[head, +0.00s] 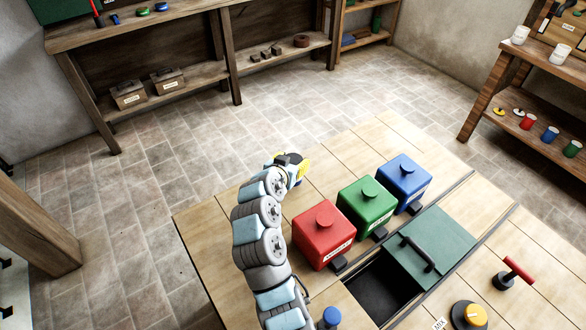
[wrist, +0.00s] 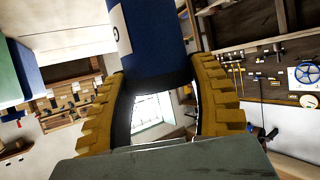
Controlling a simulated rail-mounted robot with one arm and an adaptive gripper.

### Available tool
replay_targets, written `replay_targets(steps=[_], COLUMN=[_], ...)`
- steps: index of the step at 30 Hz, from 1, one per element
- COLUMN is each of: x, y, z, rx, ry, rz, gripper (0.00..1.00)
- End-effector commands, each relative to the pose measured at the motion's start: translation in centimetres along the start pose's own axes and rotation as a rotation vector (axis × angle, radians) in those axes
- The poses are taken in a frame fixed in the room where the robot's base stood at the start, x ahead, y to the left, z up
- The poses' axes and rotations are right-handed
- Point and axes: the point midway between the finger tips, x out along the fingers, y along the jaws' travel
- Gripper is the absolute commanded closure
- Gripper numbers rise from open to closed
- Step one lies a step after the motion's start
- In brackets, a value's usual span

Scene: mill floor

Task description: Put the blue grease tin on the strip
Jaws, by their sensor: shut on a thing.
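My gripper (head: 300,168) is at the end of my raised arm, above the far left part of the bench. In the wrist view its yellow ribbed fingers (wrist: 160,100) are shut on a blue thing with a pale label (wrist: 152,40), which looks like the blue grease tin. Only part of the label's lettering shows, and the upper end of the tin is cut off by the frame. In the head view I cannot make out the held tin. I cannot tell which thing is the strip.
Red (head: 325,236), green (head: 366,210) and blue (head: 404,184) lidded boxes stand on the bench. Shelves stand behind and right.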

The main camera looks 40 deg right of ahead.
Motion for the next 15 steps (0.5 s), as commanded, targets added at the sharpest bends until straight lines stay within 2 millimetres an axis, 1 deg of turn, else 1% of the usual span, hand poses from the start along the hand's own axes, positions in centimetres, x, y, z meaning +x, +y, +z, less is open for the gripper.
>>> replay_targets(steps=[2, 6, 9, 15], x=[0.5, 1.3, 1.7, 1.6], y=[0.0, 0.0, 0.0, -0.1], z=[0.2, 2.1, 2.8, 2.8], rx=[0.0, -0.001, -0.001, 0.001], ry=[0.0, 0.002, 0.002, 0.003], rz=[0.001, -0.001, -0.001, -0.001], gripper=[0.8, 0.8, 0.8, 0.8])
